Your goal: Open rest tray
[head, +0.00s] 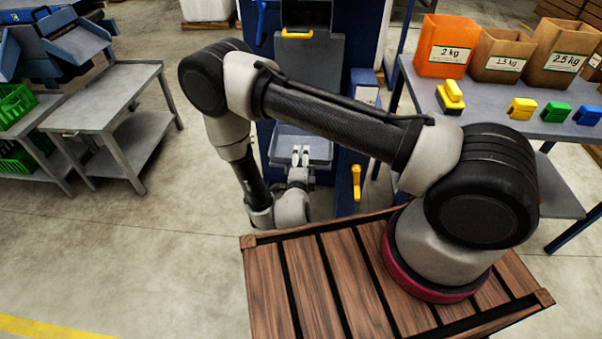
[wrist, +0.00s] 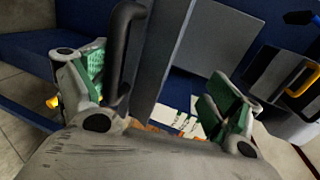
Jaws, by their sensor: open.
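The blue machine (head: 343,190) stands behind my arm, with a grey tray-like part (head: 318,148) low in its front. My gripper (head: 300,155) is in front of that part, fingers pointing at it. In the wrist view my gripper (wrist: 160,95) is open, its green-padded fingers wide apart. A black bar handle (wrist: 118,55) shows between the fingers, close beside the left one; I cannot tell whether they touch. A grey panel edge (wrist: 160,50) is right of the handle. Which of these parts is the rest tray is not clear, and its inside is mostly hidden.
A yellow handle (head: 297,34) tops the grey upper panel (head: 310,70). A yellow crank (head: 356,182) is right of my gripper. A table (head: 500,120) with labelled bags stands right, a grey cart (head: 105,115) left. The floor between cart and machine is free.

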